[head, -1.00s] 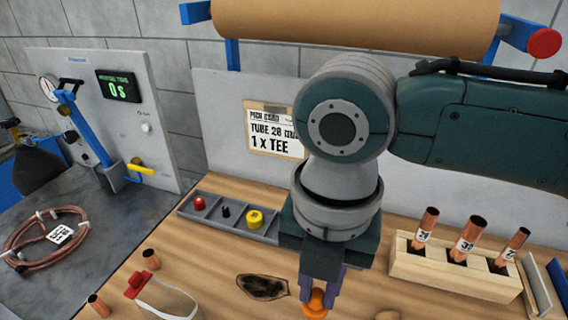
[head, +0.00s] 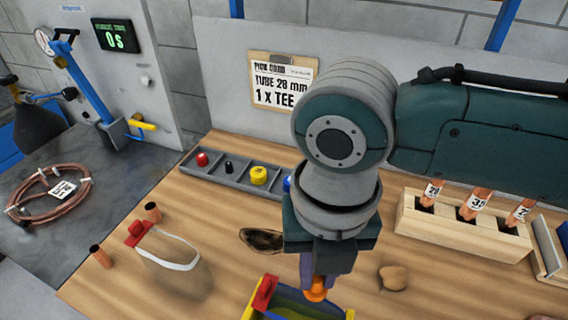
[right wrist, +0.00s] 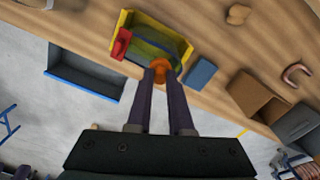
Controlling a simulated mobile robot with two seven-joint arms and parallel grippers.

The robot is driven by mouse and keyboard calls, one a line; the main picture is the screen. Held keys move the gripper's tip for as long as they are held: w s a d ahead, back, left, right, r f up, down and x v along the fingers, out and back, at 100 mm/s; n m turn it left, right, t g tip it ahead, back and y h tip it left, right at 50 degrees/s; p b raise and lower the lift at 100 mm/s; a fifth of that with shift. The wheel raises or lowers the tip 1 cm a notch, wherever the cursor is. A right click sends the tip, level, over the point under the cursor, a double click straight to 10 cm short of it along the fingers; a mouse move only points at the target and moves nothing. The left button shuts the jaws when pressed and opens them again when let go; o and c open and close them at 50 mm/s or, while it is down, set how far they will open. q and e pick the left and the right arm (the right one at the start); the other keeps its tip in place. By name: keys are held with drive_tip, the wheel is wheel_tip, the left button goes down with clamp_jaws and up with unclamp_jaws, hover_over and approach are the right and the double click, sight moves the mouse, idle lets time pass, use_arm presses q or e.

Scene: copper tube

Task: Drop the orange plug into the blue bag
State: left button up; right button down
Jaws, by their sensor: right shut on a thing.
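My right gripper (head: 318,283) is shut on the orange plug (head: 316,294) and points down at the bottom of the head view. In the right wrist view the orange plug (right wrist: 160,68) sits between the fingertips. Behind it is what looks like the blue bag (head: 318,302), with a blue rim and a red clip, within yellow walls at the bottom edge of the head view. The bag also shows in the right wrist view (right wrist: 142,47), with the plug overlapping its lower right edge. How high the plug is above the bag I cannot tell. My left gripper is not in view.
A clear bag with a white rim and red clip (head: 166,250) stands at left, near two copper pieces. A grey tray (head: 215,174) holds several coloured plugs. A wooden rack (head: 455,232) holds copper tubes at right. A dark burn mark (head: 262,240) lies on the wooden bench.

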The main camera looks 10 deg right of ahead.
drive_tip(key=c, duration=0.7)
unclamp_jaws()
drive_tip(key=shift+c, duration=0.2)
wheel_tip(320, 180, up, 10)
drive_tip(key=s+a+f+m+t+y, duration=0.25)
drive_tip(key=s+a+m+y, duration=0.2)
drive_tip(key=m, duration=0.95)
drive_tip(key=s+d+f+m+t+h, duration=0.15)
drive_tip(key=s+d+m, duration=0.25)
drive_tip(key=d+m, duration=0.4)
drive_tip(key=s+d+f+m+h, duration=0.1)
drive_tip(key=s+d+m+h, duration=0.15)
drive_tip(key=d+m, duration=0.45)
wheel_tip(320, 180, up, 24)
drive_tip(key=s+a+m+p, duration=0.1)
drive_tip(key=m+p, duration=0.1)
drive_tip(key=p, duration=2.1)
drive_tip(key=shift+m+p, duration=0.3)
drive_tip(key=shift+m, duration=0.1)
